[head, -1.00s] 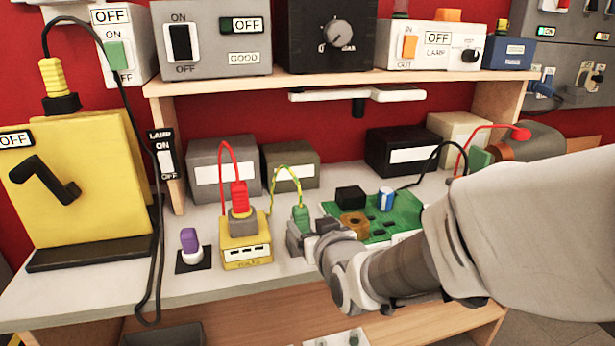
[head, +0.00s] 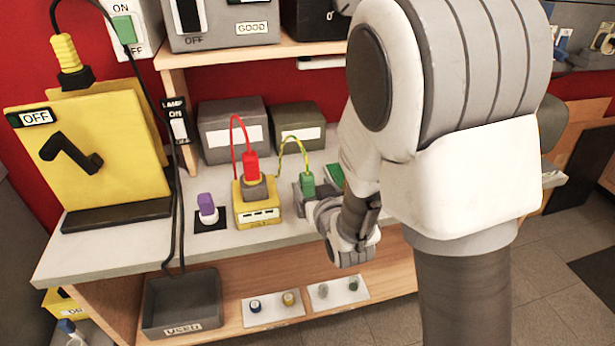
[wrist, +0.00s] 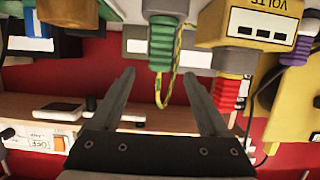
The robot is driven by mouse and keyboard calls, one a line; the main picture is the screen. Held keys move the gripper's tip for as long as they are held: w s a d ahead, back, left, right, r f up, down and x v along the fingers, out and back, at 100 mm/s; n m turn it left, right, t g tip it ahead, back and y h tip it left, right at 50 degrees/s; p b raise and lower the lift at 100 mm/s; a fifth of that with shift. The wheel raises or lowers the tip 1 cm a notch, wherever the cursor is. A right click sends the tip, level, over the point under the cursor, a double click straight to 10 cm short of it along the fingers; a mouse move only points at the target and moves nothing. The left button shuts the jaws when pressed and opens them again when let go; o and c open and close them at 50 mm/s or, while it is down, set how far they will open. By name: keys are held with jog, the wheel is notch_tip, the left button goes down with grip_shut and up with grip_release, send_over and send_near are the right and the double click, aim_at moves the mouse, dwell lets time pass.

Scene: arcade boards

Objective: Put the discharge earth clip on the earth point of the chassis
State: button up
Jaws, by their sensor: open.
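A ribbed green clip (head: 307,184) with a green-and-yellow lead stands upright in a grey block (head: 299,206) on the bench; it looks like the earth clip. It also shows in the wrist view (wrist: 163,45), where the scene is upside down, with its lead looping between my fingers. My gripper (head: 312,207) is beside the grey block in the head view. In the wrist view my gripper (wrist: 159,76) is open and empty, its two fingers spread either side of the clip's line. I cannot tell which part is the chassis earth point. A green board (head: 335,175) is mostly hidden behind my arm.
Left of the clip stand a yellow meter box (head: 257,213) with a red plug (head: 251,165), and a purple knob (head: 207,204). Two lidded grey boxes (head: 232,145) stand behind. A shelf (head: 240,52) overhangs the bench. A dark tray (head: 181,305) is below.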

aim_at(308, 178)
jog(key=shift+r+x, duration=0.2)
jog(key=shift+x, duration=2.75)
jog(key=shift+c, duration=0.3)
grip_shut()
